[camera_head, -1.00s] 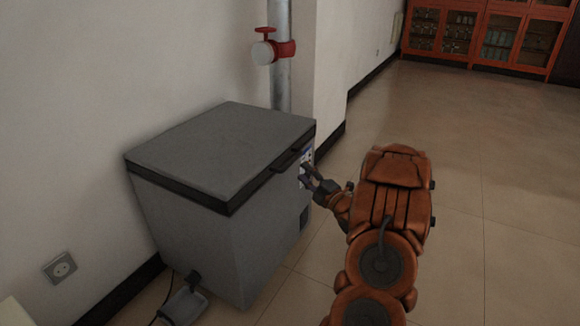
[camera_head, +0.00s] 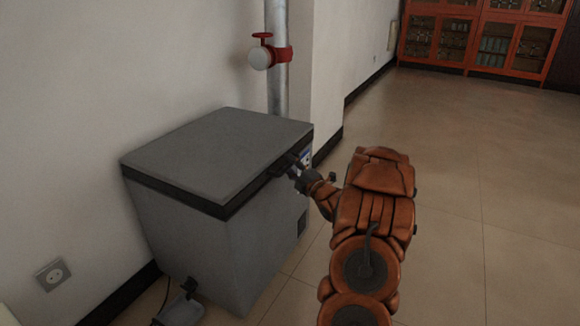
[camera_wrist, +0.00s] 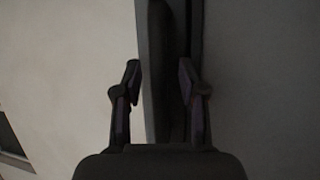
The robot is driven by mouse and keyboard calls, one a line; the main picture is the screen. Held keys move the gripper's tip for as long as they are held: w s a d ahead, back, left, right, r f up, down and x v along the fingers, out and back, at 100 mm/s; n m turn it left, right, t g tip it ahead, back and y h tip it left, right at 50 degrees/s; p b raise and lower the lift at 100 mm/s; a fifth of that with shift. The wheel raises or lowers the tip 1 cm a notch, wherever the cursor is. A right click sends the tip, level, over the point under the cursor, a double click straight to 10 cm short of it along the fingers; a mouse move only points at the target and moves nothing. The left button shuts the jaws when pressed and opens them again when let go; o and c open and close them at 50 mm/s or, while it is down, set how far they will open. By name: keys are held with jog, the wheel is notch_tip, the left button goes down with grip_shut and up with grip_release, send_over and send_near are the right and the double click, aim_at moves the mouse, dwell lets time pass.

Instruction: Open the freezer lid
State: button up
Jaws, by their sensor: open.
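The grey chest freezer (camera_head: 240,250) stands against the wall in the head view. Its flat grey lid (camera_head: 215,150) is down, with a dark band along its edge. The dark lid handle (camera_head: 284,164) sits on the front edge toward the right. My gripper (camera_head: 294,172) is at the handle, partly merged with it in the head view. In the wrist view my gripper (camera_wrist: 158,80) is open, its two fingers on either side of the dark lid edge and handle (camera_wrist: 172,70). I cannot tell whether the fingers touch it.
A pipe (camera_head: 277,85) with a red valve (camera_head: 268,52) rises behind the freezer. A wall socket (camera_head: 53,274) is at the lower left, and a small grey tray (camera_head: 182,309) lies by the freezer's base. An orange cabinet (camera_head: 480,42) stands far back. The floor on the right is clear.

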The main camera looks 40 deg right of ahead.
grip_shut()
dwell(0.6)
